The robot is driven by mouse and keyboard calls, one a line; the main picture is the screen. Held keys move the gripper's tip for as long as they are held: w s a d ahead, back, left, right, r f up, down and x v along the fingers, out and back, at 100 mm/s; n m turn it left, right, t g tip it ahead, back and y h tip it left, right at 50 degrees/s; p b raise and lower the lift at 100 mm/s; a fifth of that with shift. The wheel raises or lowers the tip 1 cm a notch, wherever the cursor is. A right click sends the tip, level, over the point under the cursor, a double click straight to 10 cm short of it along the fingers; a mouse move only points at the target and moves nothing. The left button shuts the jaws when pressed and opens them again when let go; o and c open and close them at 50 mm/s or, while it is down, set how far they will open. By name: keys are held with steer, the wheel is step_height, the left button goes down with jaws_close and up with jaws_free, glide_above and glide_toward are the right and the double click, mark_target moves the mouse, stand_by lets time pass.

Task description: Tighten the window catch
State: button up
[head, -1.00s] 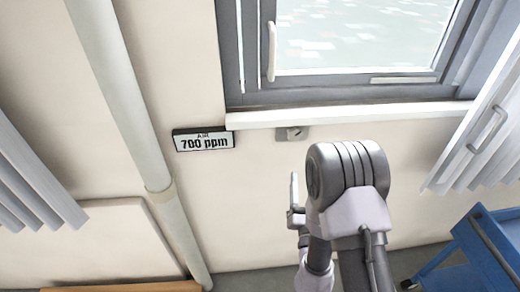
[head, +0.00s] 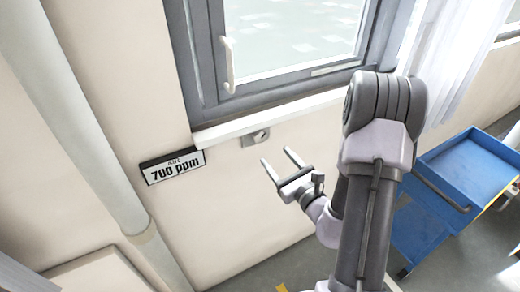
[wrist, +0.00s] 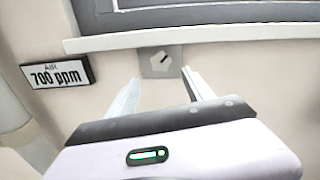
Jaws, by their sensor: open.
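A small grey plate with a short pale knob (head: 256,137) is on the wall just under the window sill; it looks like the catch. It also shows in the wrist view (wrist: 160,61), with the knob tilted. My gripper (head: 277,156) is open and empty, its two fingers pointing up at the wall, below and right of the plate in the head view. In the wrist view the fingertips (wrist: 160,77) are spread to either side of the plate's lower part, seemingly short of it. A white upright handle (head: 228,65) is on the grey window frame.
The white sill (head: 290,113) juts out directly above the plate. A sign reading 700 ppm (head: 172,166) is on the wall to the left, beside a thick vertical pipe (head: 88,130). A blue cart (head: 470,172) stands at right. A pale curtain (head: 460,55) hangs beside the window.

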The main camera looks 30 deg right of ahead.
mark_target(261, 138)
steer(key=w, duration=0.9)
steer(key=shift+w+a+r, duration=0.1)
steer(key=shift+r, duration=0.05)
jaws_close()
steer(key=shift+p, duration=0.3)
steer(key=shift+r+m, duration=0.1)
steer(key=shift+m, duration=0.2)
steer(key=m+p, duration=0.2)
steer(key=m, duration=0.1)
steer(key=shift+m+p, duration=1.55)
steer(key=shift+m, duration=1.05)
jaws_free()
